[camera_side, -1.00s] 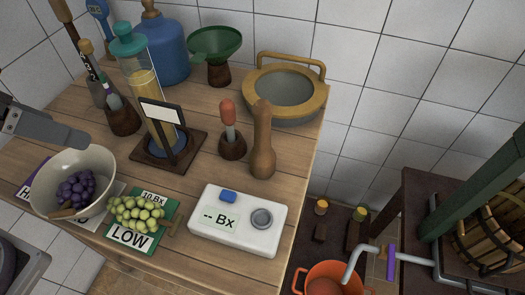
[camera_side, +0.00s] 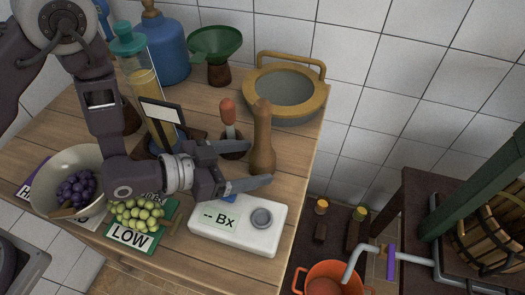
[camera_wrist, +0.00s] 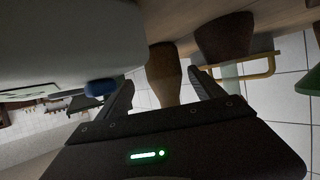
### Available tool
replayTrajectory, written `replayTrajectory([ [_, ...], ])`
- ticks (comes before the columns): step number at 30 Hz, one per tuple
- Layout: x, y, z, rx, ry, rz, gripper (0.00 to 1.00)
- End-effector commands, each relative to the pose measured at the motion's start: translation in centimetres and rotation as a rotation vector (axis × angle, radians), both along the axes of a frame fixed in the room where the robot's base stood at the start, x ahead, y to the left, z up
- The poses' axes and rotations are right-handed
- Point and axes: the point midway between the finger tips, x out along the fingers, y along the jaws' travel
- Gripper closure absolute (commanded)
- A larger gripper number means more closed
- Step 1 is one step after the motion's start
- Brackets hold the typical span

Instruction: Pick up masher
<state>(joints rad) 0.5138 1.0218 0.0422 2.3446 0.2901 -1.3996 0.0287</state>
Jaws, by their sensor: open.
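The masher, a brown wooden tool with a rounded knob and a thick lower end, stands upright near the right edge of the table in the side view (camera_side: 262,140). My gripper (camera_side: 258,165) is open and level, low over the table, with its fingers pointing right toward the masher. One finger is on the far side and one on the near side, close to its lower part. In the wrist view the masher (camera_wrist: 164,75) shows between the two open fingers (camera_wrist: 160,92). I cannot tell if either finger touches it.
The white Bx meter (camera_side: 250,232) lies just in front of the near finger. A red-topped dropper in a brown holder (camera_side: 230,118) stands behind the far finger. A wooden-rimmed basin (camera_side: 252,95) is at the back right. A bowl of purple grapes (camera_side: 60,165) and green grapes (camera_side: 140,213) lie left.

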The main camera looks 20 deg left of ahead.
Motion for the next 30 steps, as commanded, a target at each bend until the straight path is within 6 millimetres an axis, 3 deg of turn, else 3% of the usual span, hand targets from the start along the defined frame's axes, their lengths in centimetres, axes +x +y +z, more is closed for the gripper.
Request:
replayTrajectory([
  [12, 4.8, -3.8, -2.2, -0.003, -0.006, -0.001, 0.23],
  [20, 5.1, -4.1, -2.4, -0.003, -0.003, 0.0, 0.23],
  [30, 5.1, -4.1, -2.4, -0.003, -0.003, 0.001, 0.89],
])
